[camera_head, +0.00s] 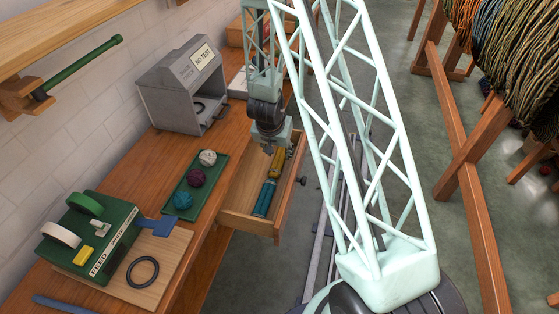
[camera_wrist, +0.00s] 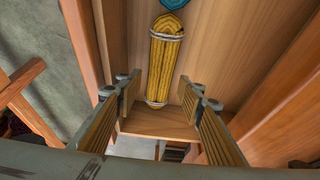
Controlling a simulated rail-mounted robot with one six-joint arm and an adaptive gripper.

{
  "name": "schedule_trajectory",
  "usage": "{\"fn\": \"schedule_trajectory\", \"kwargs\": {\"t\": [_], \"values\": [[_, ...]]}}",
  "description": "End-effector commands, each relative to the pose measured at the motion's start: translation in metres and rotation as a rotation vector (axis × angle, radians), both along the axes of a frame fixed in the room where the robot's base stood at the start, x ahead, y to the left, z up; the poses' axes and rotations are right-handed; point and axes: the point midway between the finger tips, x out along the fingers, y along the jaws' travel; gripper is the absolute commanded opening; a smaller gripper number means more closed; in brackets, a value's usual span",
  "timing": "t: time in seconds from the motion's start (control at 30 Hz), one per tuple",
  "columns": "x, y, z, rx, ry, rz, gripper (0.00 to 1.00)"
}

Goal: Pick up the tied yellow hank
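The tied yellow hank (camera_wrist: 165,62) lies lengthwise in the open wooden drawer, with pale ties near both ends. It also shows in the head view (camera_head: 278,163), just beside my gripper (camera_head: 268,148). In the wrist view my gripper (camera_wrist: 158,112) is open, with one finger on each side of the hank's lower end. The fingers are apart from the hank, and nothing is between them in their grip. A teal hank (camera_head: 264,198) lies in the drawer nearer the drawer's front end; its end shows at the top of the wrist view (camera_wrist: 174,4).
The drawer (camera_head: 236,217) has raised walls close around the hanks. A green tray (camera_head: 207,190) with three yarn balls lies on the bench. A grey box (camera_head: 170,92) stands behind it. A green device (camera_head: 85,235) and a black ring (camera_head: 142,272) are at lower left.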

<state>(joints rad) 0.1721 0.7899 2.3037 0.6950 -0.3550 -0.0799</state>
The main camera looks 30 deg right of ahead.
Motion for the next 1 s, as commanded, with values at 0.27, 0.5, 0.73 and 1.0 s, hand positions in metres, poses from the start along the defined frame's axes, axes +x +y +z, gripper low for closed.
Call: {"fn": "schedule_trajectory", "kwargs": {"t": [0.27, 0.5, 0.73, 1.0], "values": [[0.005, -0.005, -0.026, 0.0, 0.001, -0.001, 0.35], [0.011, -0.011, -0.042, 0.0, 0.0, -0.001, 0.35], [0.011, -0.011, -0.043, 0.0, 0.0, -0.001, 0.35], [0.011, -0.011, -0.043, 0.0, 0.0, -0.001, 0.35]]}}
